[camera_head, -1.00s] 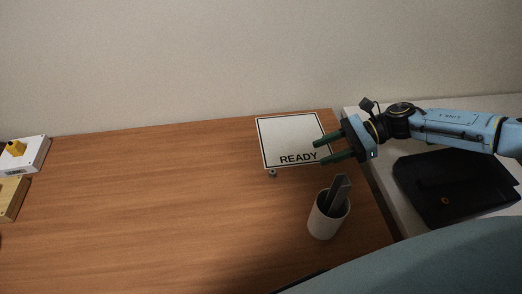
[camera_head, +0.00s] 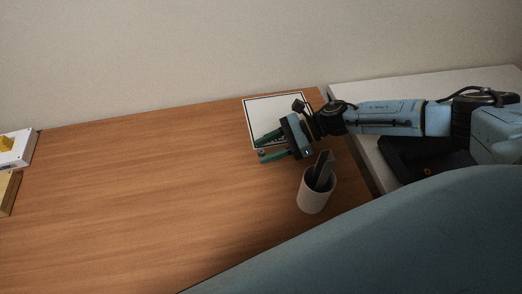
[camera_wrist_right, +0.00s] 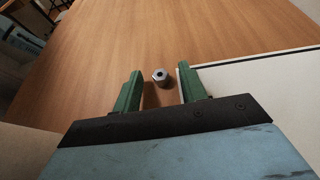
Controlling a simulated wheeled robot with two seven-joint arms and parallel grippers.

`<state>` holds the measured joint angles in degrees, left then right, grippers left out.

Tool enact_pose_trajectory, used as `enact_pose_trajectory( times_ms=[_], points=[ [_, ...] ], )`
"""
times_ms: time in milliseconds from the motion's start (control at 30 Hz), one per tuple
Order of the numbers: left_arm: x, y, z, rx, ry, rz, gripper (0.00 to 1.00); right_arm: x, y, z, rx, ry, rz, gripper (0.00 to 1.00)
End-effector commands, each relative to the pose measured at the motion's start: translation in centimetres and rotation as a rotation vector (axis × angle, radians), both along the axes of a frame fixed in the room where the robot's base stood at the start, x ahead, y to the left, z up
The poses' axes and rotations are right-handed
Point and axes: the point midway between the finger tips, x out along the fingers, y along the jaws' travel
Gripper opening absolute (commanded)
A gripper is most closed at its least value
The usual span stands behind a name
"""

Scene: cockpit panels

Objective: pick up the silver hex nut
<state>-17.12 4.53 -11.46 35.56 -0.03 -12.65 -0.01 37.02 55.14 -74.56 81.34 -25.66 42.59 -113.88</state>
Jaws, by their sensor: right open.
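The silver hex nut (camera_wrist_right: 160,76) lies on the brown wooden table. In the right wrist view it shows between the two green fingertips, with a gap on each side. In the head view only a small bit of it (camera_head: 261,152) shows by the fingertips, just off the front edge of the READY board. My right gripper (camera_wrist_right: 159,71) is open and empty, low over the table. In the head view my right gripper (camera_head: 260,150) reaches in from the right across the board's front corner. My left gripper is not in view.
The white READY board (camera_head: 268,107) lies right behind the gripper. A white cup (camera_head: 314,197) with dark grey bars stands in front of the gripper. A black tray (camera_head: 395,158) is on the pale table at right. The wooden table's middle (camera_head: 150,190) is clear.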

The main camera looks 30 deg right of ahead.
Motion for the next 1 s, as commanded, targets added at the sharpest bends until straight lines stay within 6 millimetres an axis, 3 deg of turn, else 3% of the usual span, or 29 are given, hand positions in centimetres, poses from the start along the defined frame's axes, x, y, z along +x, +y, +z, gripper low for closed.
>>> enact_pose_trajectory(
  times_ms=[233, 567, 833, 1000],
  points=[
    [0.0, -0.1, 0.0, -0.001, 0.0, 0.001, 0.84, 0.0, 0.2, -0.1, 0.0, 0.0, 0.0, 0.42],
    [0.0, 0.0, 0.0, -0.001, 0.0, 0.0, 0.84, 0.0, 0.2, -0.1, 0.0, 0.0, 0.0, 0.0],
    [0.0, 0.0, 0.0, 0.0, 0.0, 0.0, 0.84, 0.0, 0.2, 0.1, 0.0, 0.0, 0.0, 0.0],
    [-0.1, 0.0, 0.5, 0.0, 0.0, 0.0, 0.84, 0.1, 0.1, 2.2, 0.0, -0.003, 0.001, 0.0]
  ],
)
